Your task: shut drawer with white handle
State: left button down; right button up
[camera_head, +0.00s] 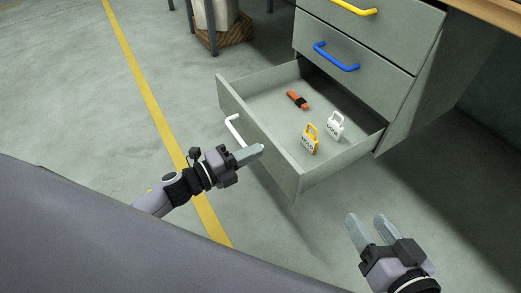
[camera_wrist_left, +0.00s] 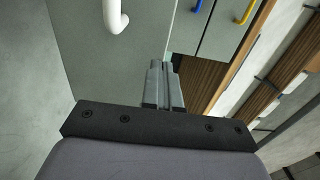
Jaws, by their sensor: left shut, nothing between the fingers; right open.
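The bottom drawer (camera_head: 258,140) of a grey cabinet is pulled well out. Its white handle (camera_head: 234,130) is on the front panel and also shows at the top of the left wrist view (camera_wrist_left: 116,16). My left gripper (camera_head: 258,150) is shut and empty, in front of the drawer's front panel, to the right of the white handle in the head view. I cannot tell whether its fingertips touch the panel. In the left wrist view its closed fingers (camera_wrist_left: 162,80) point toward the panel. My right gripper (camera_head: 368,222) is open and empty, low to the right of the drawer.
Inside the drawer lie an orange and black item (camera_head: 298,100), a yellow padlock (camera_head: 311,141) and a white padlock (camera_head: 335,127). Above are closed drawers with a blue handle (camera_head: 336,58) and a yellow handle (camera_head: 354,8). The floor left of the drawer is clear.

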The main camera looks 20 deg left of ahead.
pick_arm(q)
jog(key=shift+x, duration=1.3)
jog(key=shift+w+d, duration=0.1)
